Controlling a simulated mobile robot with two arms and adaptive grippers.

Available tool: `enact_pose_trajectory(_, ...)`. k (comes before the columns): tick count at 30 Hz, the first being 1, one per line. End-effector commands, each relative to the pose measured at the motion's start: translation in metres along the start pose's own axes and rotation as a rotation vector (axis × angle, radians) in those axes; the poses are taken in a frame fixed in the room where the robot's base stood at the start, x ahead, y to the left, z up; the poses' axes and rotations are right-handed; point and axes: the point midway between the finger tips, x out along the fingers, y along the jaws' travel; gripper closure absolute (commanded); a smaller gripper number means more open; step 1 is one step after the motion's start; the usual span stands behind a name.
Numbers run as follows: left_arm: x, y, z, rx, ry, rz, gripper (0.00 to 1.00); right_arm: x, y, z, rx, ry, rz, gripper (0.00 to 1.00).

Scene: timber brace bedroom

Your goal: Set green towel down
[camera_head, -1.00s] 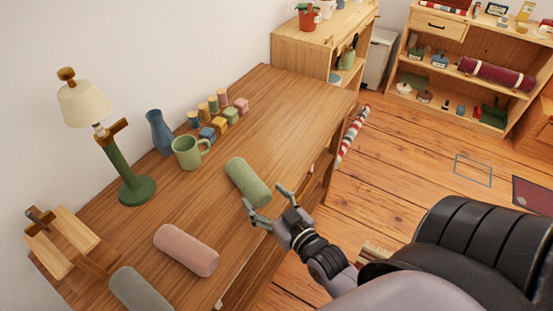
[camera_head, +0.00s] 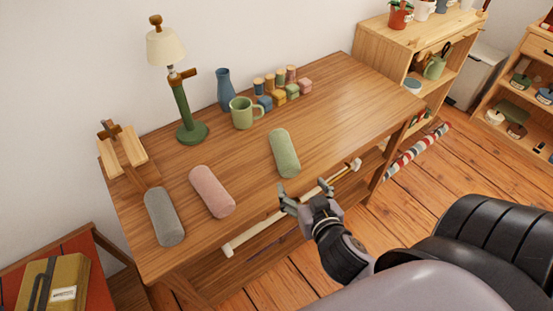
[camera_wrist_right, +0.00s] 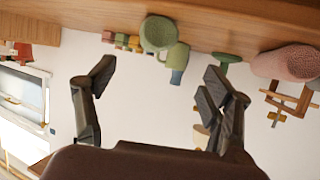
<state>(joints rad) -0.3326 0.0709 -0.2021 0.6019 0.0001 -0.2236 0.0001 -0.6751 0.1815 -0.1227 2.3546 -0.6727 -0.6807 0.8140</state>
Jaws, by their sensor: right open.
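The green towel (camera_head: 285,153) is a rolled cylinder lying on the wooden desk (camera_head: 335,120), near its front edge. Its round end (camera_wrist_right: 158,33) shows in the right wrist view, where the scene appears upside down. My right gripper (camera_head: 303,192) is open and empty, just off the front edge of the desk. It points at the near end of the green towel and is apart from it. In the right wrist view nothing lies between the spread fingers (camera_wrist_right: 160,85). My left gripper is not in view.
A pink towel (camera_head: 211,191) and a grey towel (camera_head: 164,216) lie to the left. A green mug (camera_head: 242,113), blue vase (camera_head: 225,89), lamp (camera_head: 191,132) and several small blocks (camera_head: 279,97) stand behind. The desk's right part is clear.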

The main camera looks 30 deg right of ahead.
Motion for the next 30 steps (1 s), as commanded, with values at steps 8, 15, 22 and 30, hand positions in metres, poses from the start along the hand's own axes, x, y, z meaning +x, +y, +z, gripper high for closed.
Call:
enact_pose_trajectory(8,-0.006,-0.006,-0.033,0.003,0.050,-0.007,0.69,0.025,0.010,-0.011,0.020,0.018,0.049,0.25)
enact_pose_trajectory(15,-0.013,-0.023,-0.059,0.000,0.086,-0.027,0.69,0.079,0.013,-0.012,0.020,0.016,0.048,0.25)
enact_pose_trajectory(22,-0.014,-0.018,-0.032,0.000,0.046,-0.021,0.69,0.114,0.014,-0.010,0.022,0.013,0.047,0.25)
enact_pose_trajectory(30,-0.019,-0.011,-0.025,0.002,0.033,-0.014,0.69,0.136,0.015,-0.016,0.020,0.015,0.047,0.25)
